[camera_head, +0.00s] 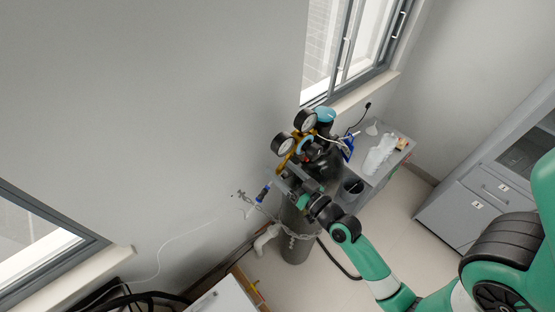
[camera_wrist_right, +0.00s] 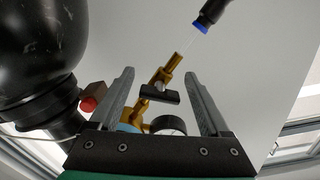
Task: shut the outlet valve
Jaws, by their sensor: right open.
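A gas cylinder (camera_head: 295,245) stands upright by the wall, with a brass regulator and two round gauges (camera_head: 283,145) at its top. My right gripper (camera_head: 284,178) is beside the regulator, its arm coming in from the lower right. In the right wrist view, a brass outlet fitting (camera_wrist_right: 173,64) with a black bar-shaped valve handle (camera_wrist_right: 159,94) shows between the two fingers of my right gripper (camera_wrist_right: 160,74). The fingers are apart, with visible gaps on both sides of the handle. I cannot tell the handle's exact depth. My left gripper is not in view.
A blue-tipped black tube end (camera_wrist_right: 205,20) is above the outlet in the wrist view. A chain (camera_head: 268,212) runs around the cylinder. A small table with bottles (camera_head: 380,155) stands behind it, and a grey cabinet (camera_head: 480,195) at the right. Floor between is clear.

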